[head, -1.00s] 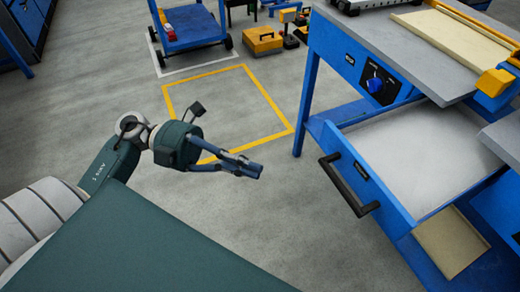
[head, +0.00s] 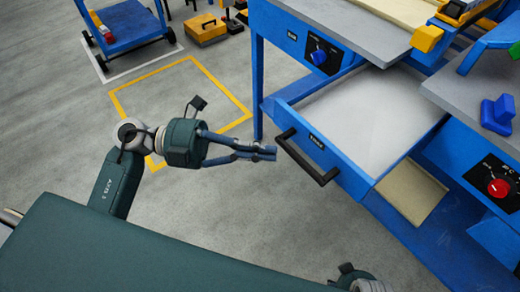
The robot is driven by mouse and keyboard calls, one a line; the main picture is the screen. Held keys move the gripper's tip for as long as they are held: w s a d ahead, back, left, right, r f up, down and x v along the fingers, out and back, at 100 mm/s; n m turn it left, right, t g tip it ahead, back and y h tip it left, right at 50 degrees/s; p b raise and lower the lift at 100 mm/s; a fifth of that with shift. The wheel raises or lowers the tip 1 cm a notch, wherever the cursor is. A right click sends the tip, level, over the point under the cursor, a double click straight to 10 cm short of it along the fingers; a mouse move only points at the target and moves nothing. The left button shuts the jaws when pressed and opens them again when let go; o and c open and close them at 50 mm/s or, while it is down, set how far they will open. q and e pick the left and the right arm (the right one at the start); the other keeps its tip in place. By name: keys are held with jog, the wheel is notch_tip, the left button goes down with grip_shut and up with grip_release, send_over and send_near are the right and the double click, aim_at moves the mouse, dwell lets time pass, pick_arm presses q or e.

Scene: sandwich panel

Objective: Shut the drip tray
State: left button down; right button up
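The drip tray (head: 366,122) is a blue-fronted drawer with a pale grey inside, pulled out from under the blue workbench. Its black bar handle (head: 306,158) is on the front face, toward my side. My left gripper (head: 270,152) is just left of the handle, its fingers pointing right at the handle's upper left end. The fingertips lie together with nothing visible between them. A small gap seems to separate them from the handle, but contact is hard to judge. Only a piece of my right arm shows at the bottom edge; its fingers are hidden.
A control panel with a blue knob (head: 318,57) is above the tray. A tan board (head: 410,192) lies on a lower blue shelf. Another bench section with a red knob (head: 498,188) is at right. Floor is clear around the yellow square (head: 226,84); a blue cart (head: 130,24) stands behind.

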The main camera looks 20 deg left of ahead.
aim_at(351, 101)
pick_arm(q)
jog(key=shift+w+d, duration=0.1)
jog(key=w+d, duration=0.2)
jog(key=w, duration=0.2)
jog(key=w+d, duration=0.6)
jog(key=w, duration=0.1)
jog(key=shift+w+d, duration=0.15)
jog(key=shift+w, duration=0.2)
jog(key=w+d, duration=0.2)
jog(key=w, duration=0.1)
jog(key=w+d+b, duration=0.1)
jog(key=w+d, duration=0.2)
jog(key=w, duration=0.1)
jog(key=w+d, duration=0.2)
jog(key=w, duration=0.1)
jog(key=shift+w+d+b, duration=0.2)
jog(key=shift+d+b, duration=0.15)
pick_arm(e)
jog(key=w+d+r, duration=0.1)
jog(key=w+r, duration=0.2)
jog(key=r, duration=0.3)
jog(key=shift+d, duration=0.15)
pick_arm(q)
jog(key=shift+r, duration=0.1)
pick_arm(e)
jog(key=shift+f, duration=0.1)
pick_arm(q)
jog(key=shift+a, duration=0.1)
